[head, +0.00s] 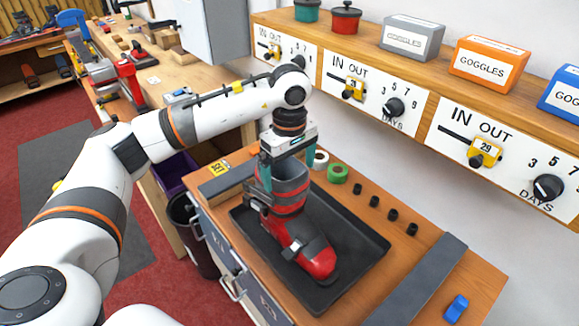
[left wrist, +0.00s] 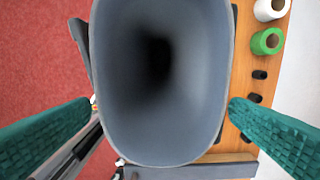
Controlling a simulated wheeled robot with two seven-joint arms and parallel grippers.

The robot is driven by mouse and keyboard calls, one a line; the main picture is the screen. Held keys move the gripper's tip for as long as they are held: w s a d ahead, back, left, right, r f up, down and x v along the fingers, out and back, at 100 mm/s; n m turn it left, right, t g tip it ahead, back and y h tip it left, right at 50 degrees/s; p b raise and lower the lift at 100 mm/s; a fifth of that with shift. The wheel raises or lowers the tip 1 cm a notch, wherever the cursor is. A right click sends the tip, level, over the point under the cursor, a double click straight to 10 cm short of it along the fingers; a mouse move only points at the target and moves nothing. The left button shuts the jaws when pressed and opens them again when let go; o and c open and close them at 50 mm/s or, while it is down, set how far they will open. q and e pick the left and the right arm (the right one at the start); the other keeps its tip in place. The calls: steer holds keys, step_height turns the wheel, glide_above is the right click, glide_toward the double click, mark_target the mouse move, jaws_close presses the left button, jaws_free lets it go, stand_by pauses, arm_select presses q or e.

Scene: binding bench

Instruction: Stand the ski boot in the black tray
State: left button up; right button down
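The ski boot (head: 287,198), red with a grey cuff, is upright in the black tray (head: 353,279), its toe towards the front right. Its sole appears to rest on the tray floor. My left gripper (head: 287,175) is above the boot, with its teal fingers on either side of the cuff. In the left wrist view the boot's hollow cuff (left wrist: 160,85) lies between the fingertips, with a thin gap at the left one. The gripper looks open, though close around the cuff. My right gripper is not in view.
Green (head: 337,173) and white tape rolls and several small black cylinders stand behind the tray. A grey bar (head: 425,280) and a blue clip (head: 456,308) lie to its right. A shelf with labelled boxes (head: 488,62) runs along the wall. A dark bin (head: 186,215) stands at left.

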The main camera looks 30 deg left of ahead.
arm_select(q)
step_height(320, 180, up, 12)
steer(key=b, duration=0.2)
stand_by(0.4)
stand_by(0.5)
